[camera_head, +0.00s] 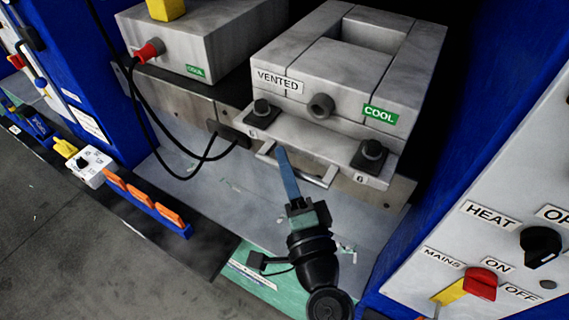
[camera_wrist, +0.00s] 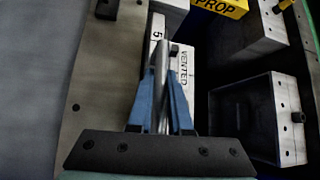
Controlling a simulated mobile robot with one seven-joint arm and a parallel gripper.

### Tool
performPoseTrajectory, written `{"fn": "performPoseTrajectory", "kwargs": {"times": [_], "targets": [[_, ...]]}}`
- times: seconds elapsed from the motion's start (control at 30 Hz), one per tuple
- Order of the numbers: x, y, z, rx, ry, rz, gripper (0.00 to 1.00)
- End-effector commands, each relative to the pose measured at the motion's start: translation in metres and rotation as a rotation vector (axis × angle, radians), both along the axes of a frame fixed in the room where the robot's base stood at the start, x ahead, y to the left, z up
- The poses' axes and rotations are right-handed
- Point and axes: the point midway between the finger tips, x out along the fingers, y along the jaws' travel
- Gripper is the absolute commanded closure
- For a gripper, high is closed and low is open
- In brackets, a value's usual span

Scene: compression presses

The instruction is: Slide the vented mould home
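The vented mould (camera_head: 335,72) is a grey metal block with a square recess in its top, a VENTED label and a green COOL tag. It sits in the bay between blue uprights, above a front plate with two black knobs. A metal bar handle (camera_head: 325,178) sticks out at its front. My gripper (camera_head: 284,160) reaches up to this handle from below. In the wrist view the blue fingers (camera_wrist: 162,88) lie close on both sides of the bar and look shut on it. The VENTED label (camera_wrist: 184,66) shows just beyond them.
Another grey block (camera_head: 205,38) with a COOL tag, red plug and black cables stands to the left. A control panel with HEAT and MAINS switches (camera_head: 482,283) is close at right. Orange-handled tools (camera_head: 145,200) line the front edge. A yellow PROP block (camera_wrist: 222,7) shows in the wrist view.

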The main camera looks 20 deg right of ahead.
Motion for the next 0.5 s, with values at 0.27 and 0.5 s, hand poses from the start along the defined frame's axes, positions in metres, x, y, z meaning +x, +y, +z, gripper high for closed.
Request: {"fn": "performPoseTrajectory", "kwargs": {"times": [0.27, 0.5], "targets": [[0.018, -0.022, 0.001, -0.001, -0.005, -0.011, 1.00], [0.018, -0.023, 0.001, 0.000, -0.003, -0.014, 1.00]]}}
